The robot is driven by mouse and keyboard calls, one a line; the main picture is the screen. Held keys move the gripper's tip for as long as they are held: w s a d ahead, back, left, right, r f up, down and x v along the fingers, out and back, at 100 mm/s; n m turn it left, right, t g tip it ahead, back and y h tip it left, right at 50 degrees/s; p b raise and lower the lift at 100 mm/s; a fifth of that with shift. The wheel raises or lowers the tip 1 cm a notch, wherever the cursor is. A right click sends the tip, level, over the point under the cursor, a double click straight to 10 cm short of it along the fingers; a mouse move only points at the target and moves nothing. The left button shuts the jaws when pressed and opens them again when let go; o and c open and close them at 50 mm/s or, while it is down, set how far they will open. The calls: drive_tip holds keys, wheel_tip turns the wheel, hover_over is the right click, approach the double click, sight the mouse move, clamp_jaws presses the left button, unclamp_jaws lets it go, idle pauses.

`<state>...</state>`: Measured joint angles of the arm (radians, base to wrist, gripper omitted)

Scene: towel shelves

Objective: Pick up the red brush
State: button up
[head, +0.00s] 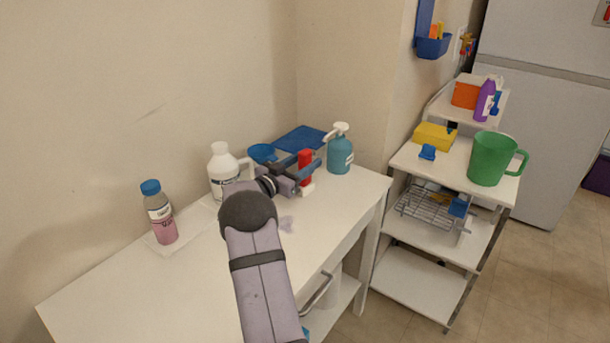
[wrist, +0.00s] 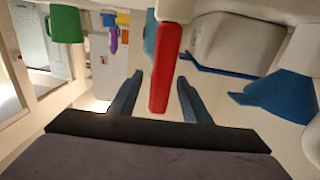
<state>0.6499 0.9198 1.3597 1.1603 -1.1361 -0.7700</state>
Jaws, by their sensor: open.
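The red brush (head: 305,158) stands upright on the white table, its red handle up and a white part at its foot. In the wrist view the red handle (wrist: 165,68) runs down the middle of the picture, with the white part at the top edge. My gripper (head: 309,173) is at the brush. Its two dark blue fingers are apart in the wrist view (wrist: 159,80), one on each side of the handle, with gaps showing on both sides. Part of the brush is hidden behind the gripper in the head view.
A teal pump bottle (head: 340,154) stands close to the right. A white bottle (head: 223,172), a blue funnel-like piece (head: 262,152) and a blue-topped bin (head: 302,138) are close to the left and behind. A pink bottle (head: 160,215) stands farther left. The table front is clear.

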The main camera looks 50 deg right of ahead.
drive_tip(key=shift+c, duration=0.4)
clamp_jaws()
drive_tip(key=shift+r, duration=0.1)
